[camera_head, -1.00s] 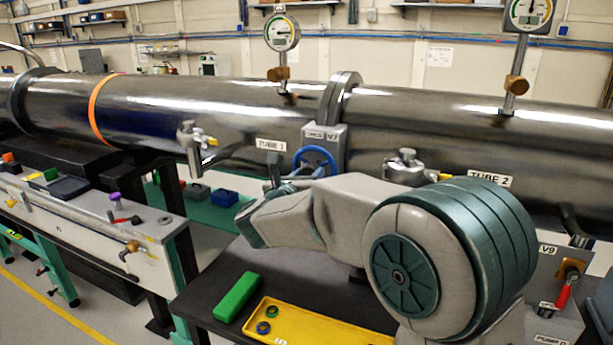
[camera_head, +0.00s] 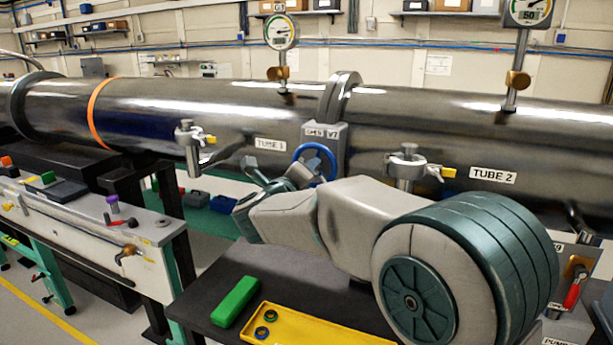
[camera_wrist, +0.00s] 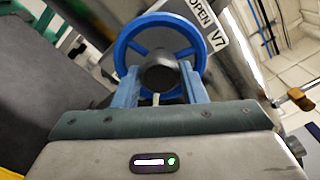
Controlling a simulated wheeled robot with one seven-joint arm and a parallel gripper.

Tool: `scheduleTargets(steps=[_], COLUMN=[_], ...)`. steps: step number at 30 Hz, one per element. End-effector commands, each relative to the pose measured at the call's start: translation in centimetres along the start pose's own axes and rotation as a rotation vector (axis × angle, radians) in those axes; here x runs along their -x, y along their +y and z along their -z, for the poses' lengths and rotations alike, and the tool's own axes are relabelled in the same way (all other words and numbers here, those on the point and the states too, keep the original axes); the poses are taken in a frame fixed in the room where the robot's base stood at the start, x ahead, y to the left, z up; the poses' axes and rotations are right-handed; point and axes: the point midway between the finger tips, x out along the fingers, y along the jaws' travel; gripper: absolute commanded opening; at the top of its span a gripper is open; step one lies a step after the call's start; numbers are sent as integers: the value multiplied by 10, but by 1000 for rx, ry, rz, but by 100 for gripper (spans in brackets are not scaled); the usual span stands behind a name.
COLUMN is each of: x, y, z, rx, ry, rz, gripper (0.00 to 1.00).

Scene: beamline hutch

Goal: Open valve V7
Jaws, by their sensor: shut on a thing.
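Valve V7 has a blue handwheel (camera_head: 318,158) below a grey block (camera_head: 325,138), on the flange between TUBE 1 and TUBE 2. In the wrist view the blue wheel (camera_wrist: 129,42) shows its spokes and a dark round hub, with a plate (camera_wrist: 201,20) reading OPEN V7 behind it. My gripper (camera_wrist: 159,80) is shut on the handwheel, its two blue fingers either side of the hub. In the head view my gripper (camera_head: 304,174) reaches the wheel from the lower left, and its fingertips are partly hidden.
TUBE 1 (camera_head: 230,105) and TUBE 2 (camera_head: 470,130) run across behind the wheel. Fittings with yellow tips stand left (camera_head: 188,140) and right (camera_head: 408,165) of it. A green block (camera_head: 235,300) and a yellow tray (camera_head: 320,330) lie on the dark bench below. A red-handled valve (camera_head: 574,290) is at right.

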Motion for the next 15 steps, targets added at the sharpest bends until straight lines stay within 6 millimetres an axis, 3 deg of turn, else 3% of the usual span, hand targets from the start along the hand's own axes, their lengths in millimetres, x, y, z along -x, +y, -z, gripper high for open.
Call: scheduleTargets(steps=[15], x=[1], y=[-1], z=[-2], rx=[492], ry=[-2], rz=[-1], gripper=[15])
